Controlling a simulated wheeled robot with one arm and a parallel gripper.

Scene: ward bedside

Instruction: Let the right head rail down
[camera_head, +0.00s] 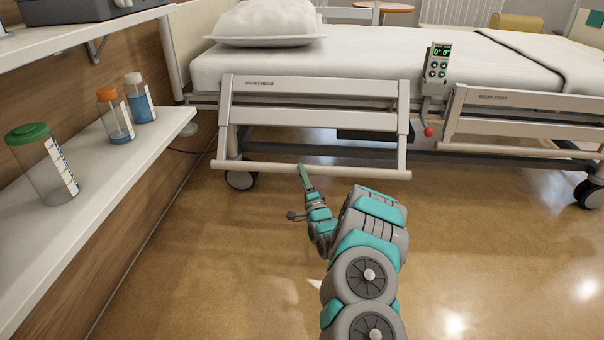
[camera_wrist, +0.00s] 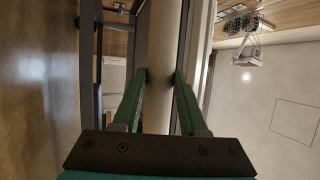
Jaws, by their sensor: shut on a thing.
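The right head rail (camera_head: 314,86) is a pale frame on the bed's near side, marked "RIGHT HEAD". Its labelled panel lies below the mattress top, and two side posts run down to a long lower bar (camera_head: 240,166) above the floor. My gripper (camera_head: 302,172) reaches this lower bar near its middle. In the wrist view, the green fingers of my gripper (camera_wrist: 161,78) are closed on both sides of the pale bar (camera_wrist: 161,50). The far fingertip is partly hidden by the bar in the head view.
The right foot rail (camera_head: 530,100) is to the right, with a control handset (camera_head: 437,65) between the rails. A shelf (camera_head: 90,190) with bottles (camera_head: 42,165) stands close on the left. A bed wheel (camera_head: 240,180) is behind the bar's left end. The floor right of my arm is clear.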

